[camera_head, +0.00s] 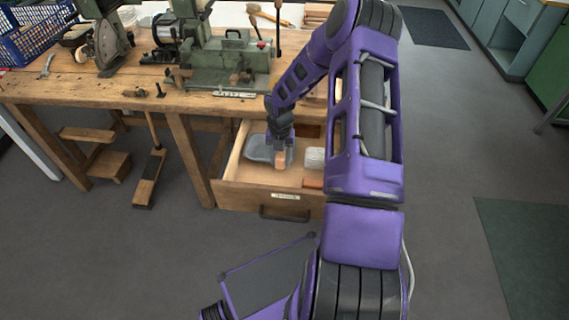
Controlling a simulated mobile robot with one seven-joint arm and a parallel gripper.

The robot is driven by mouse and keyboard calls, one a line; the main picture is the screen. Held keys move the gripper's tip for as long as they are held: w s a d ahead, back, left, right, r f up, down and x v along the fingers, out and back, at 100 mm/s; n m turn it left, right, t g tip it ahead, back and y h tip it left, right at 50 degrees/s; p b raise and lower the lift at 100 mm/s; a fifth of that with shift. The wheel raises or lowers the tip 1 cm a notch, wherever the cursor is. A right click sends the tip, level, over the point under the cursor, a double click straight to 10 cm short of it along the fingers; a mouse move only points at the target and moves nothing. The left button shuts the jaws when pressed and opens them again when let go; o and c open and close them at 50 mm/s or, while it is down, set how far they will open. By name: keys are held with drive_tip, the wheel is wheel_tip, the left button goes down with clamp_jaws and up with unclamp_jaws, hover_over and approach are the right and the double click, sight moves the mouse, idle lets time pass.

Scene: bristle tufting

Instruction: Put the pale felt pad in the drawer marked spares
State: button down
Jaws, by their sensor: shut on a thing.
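A drawer (239,195) under the workbench is pulled open. It has a small pale label (285,196) on its front, too small to read, and a dark handle below it. My gripper (281,157) points down into the drawer opening, at a grey tray (256,148) in its left part. It is shut on a small pale peach piece (281,161), which may be the felt pad. I cannot tell whether the piece touches the drawer floor. My arm hides the drawer's right side.
A whitish item (314,156) and a reddish-brown block (313,183) lie in the drawer, right of my gripper. The wooden bench (60,90) above carries a green machine (228,64) and tools. A blue crate (35,35) stands at far left.

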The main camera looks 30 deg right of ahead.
sight(281, 154)
wheel_tip(281, 154, down, 8)
drive_tip(key=shift+s+r+b, duration=0.1)
drive_tip(key=shift+b, duration=0.25)
drive_tip(key=shift+c, duration=2.1)
unclamp_jaws()
wheel_tip(281, 154, up, 12)
drive_tip(key=shift+p, duration=0.75)
